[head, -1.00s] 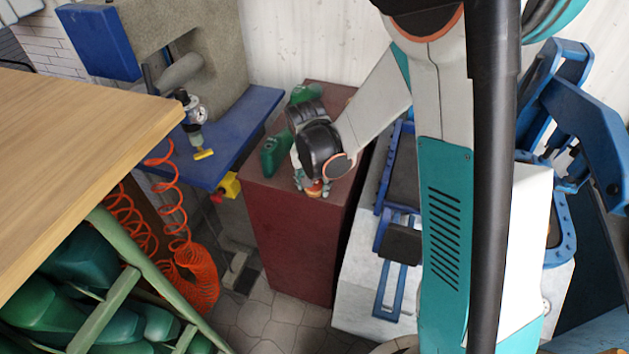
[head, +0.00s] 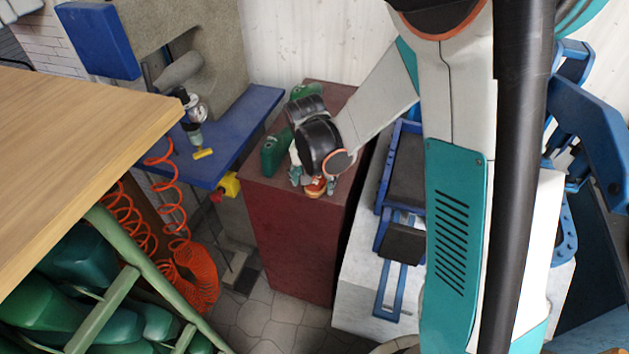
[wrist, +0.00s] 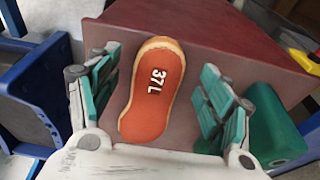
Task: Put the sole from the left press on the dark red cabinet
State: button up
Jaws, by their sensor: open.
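The orange sole (wrist: 153,92), with a tan rim and the mark 37L, lies flat on top of the dark red cabinet (wrist: 215,38). In the head view the sole (head: 316,187) shows only in part, below my wrist. My gripper (wrist: 158,98) is open, with one teal finger on each side of the sole and a gap on both sides. In the head view my gripper (head: 314,185) is low over the front part of the cabinet top (head: 275,190). The blue press (head: 120,40) stands to the left of the cabinet.
Green lasts lie on the cabinet: one at its left edge (head: 275,152), one behind my wrist (head: 305,91). A blue-and-white machine (head: 400,190) stands close on the right. A wooden tabletop (head: 80,130) and coiled orange hoses (head: 185,240) are at the left.

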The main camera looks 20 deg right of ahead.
notch_tip(320, 180, up, 11)
jog(key=s+a, duration=0.1)
jog(key=s, duration=0.1)
jog(key=s+d+r+n+t, duration=0.1)
jog(key=s+r+n+t, duration=0.1)
jog(key=s, duration=0.7)
jog(key=s+d+r+n+t+y, duration=0.1)
jog(key=s+d+r+n+t, duration=0.1)
jog(key=s+r+n, duration=0.3)
jog(key=s+r+t, duration=0.1)
jog(key=s, duration=0.3)
jog(key=shift+d+r, duration=0.15)
jog(key=shift+r, duration=0.2)
